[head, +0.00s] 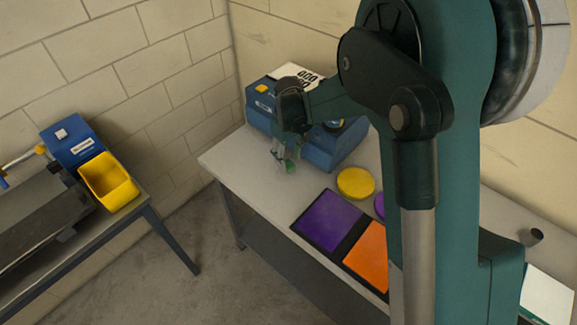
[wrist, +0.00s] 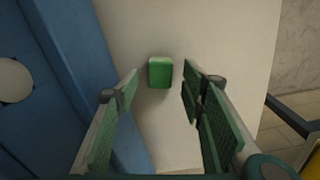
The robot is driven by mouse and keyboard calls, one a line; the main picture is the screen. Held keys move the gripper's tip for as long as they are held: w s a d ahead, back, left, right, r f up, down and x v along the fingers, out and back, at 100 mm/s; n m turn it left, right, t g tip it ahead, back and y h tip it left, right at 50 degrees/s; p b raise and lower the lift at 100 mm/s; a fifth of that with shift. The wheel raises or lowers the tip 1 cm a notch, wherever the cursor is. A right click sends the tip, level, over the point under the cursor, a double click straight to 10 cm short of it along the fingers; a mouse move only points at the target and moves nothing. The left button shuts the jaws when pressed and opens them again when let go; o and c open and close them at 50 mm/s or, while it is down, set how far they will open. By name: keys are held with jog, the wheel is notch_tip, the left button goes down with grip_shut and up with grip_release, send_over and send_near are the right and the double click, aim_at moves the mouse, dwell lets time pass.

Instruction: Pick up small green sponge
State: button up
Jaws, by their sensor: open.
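The small green sponge (wrist: 160,73) is a little green block on the pale tabletop, seen in the wrist view just beyond and between my fingertips. My gripper (wrist: 161,88) is open, with its green-padded fingers on either side and nothing between them. In the head view my gripper (head: 286,162) is low over the far left end of the table. A bit of green shows by it there, but I cannot tell whether it is the sponge or the finger pads.
A blue box (head: 335,148) stands close beside my gripper; its blue side (wrist: 75,50) fills the wrist view's left. The table (head: 235,160) also bears a yellow disc (head: 355,183), a purple square (head: 328,222) and an orange one (head: 370,255). A yellow bin (head: 110,182) sits on another bench.

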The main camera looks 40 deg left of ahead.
jog(key=shift+f, duration=1.35)
jog(key=c, duration=0.8)
